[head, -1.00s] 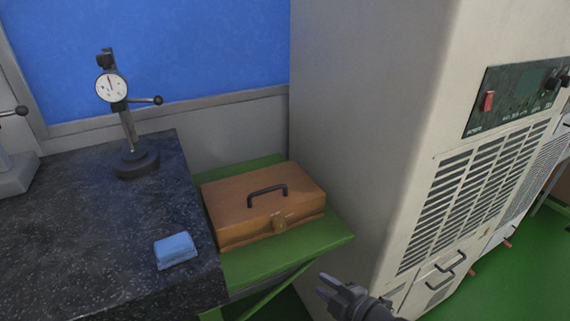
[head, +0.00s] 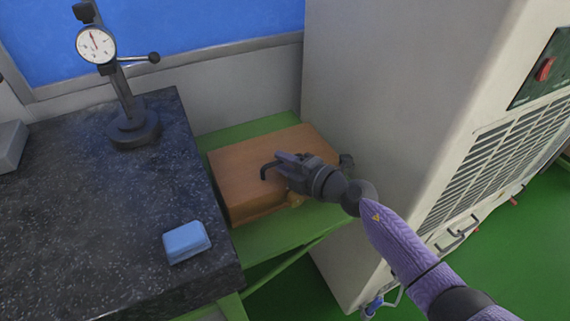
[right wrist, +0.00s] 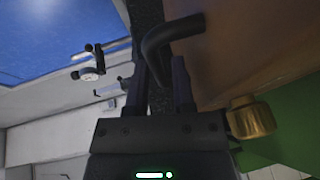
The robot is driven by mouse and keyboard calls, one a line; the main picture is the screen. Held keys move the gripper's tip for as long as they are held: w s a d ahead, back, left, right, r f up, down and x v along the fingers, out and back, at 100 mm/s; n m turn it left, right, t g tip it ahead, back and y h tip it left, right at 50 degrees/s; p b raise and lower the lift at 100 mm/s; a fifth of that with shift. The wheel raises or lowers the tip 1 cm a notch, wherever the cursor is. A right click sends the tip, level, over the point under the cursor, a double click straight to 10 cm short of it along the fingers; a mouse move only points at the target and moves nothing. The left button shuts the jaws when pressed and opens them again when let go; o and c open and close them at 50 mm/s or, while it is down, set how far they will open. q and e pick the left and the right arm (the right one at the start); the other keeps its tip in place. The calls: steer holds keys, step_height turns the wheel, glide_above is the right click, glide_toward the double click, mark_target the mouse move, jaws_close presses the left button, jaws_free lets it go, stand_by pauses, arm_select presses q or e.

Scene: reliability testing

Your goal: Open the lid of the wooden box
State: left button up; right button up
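The brown wooden box (head: 242,178) sits with its lid closed on a green stand. Its dark handle (head: 265,170) stands on the lid, partly hidden by my right gripper (head: 281,160). The right gripper is over the lid at the handle. My left gripper is not in view.
A black granite table (head: 90,230) stands left of the box, with a blue block (head: 187,242) and a dial gauge on a stand (head: 133,128). A tall beige cabinet (head: 390,110) rises close on the right. The green stand (head: 265,240) is bare in front of the box.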

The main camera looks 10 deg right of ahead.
jaws_close()
stand_by(1.0)
stand_by(0.4)
